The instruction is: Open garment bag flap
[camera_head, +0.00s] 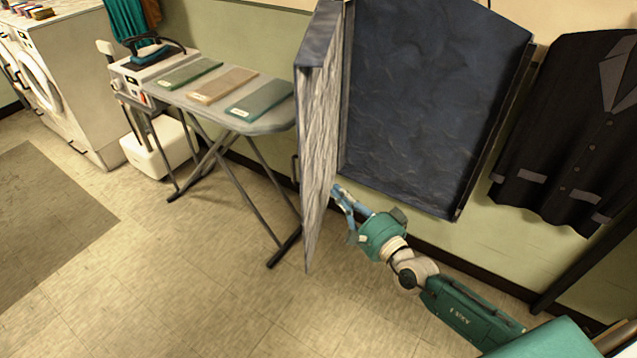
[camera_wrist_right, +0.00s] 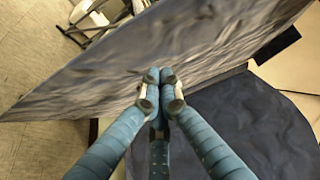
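The garment bag (camera_head: 432,85) hangs on the wall, dark blue and wrinkled inside. Its flap (camera_head: 318,140) is swung out to the left, standing roughly square to the wall, with its pale crinkled face toward the right. The flap also fills much of the upper wrist view (camera_wrist_right: 215,45). My right gripper (camera_head: 337,190) is at the lower part of the flap, on its inner side. In the wrist view its fingertips (camera_wrist_right: 159,76) are together at the flap's face, with nothing visible between them. Whether they touch the flap is unclear. My left gripper is not in view.
A dark jacket (camera_head: 575,125) hangs to the right of the bag. An ironing board (camera_head: 268,122) with several folded cloths stands left of the flap, close to it. A white washing machine (camera_head: 70,85) is at the far left. The floor in front is clear.

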